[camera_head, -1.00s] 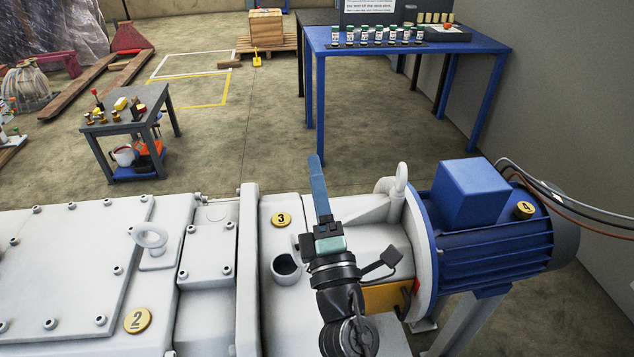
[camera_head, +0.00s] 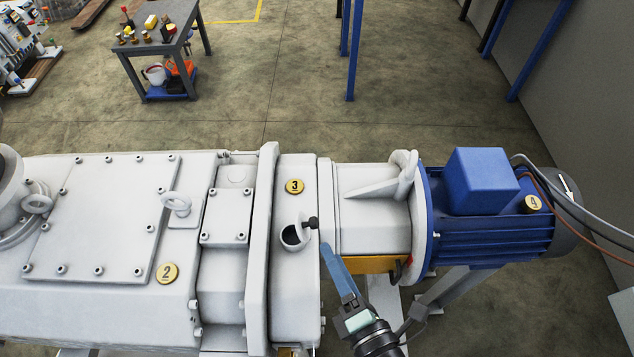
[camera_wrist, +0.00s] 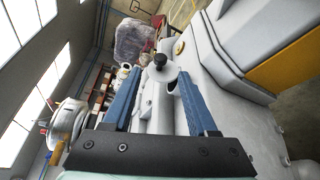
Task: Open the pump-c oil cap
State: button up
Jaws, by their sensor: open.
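A small black knob, which looks like the oil cap (camera_head: 313,222), stands at the right side of a round white port (camera_head: 292,246) with a dark opening, below the yellow "3" tag. In the wrist view the cap (camera_wrist: 160,60) shows beyond and between my blue fingertips, over a pale rounded part. I cannot tell how the cap is joined to the port. My gripper (camera_head: 326,247) is open, just below and right of the cap in the head view. Its two fingers (camera_wrist: 160,73) stand apart with nothing held, and no contact with the cap is visible.
The white pump housing (camera_head: 100,215) fills the left, with bolts and a lifting eye (camera_head: 176,204). The blue motor (camera_head: 490,225) with cables stands right. A white flange (camera_head: 403,180) rises between. A small tool table (camera_head: 145,45) stands behind on open floor.

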aim_at(312, 218)
jog(key=x, duration=1.2)
jog(key=shift+w+a+f, duration=0.2)
jog(key=shift+w+a, duration=0.05)
jog(key=shift+a, duration=0.05)
grip_shut()
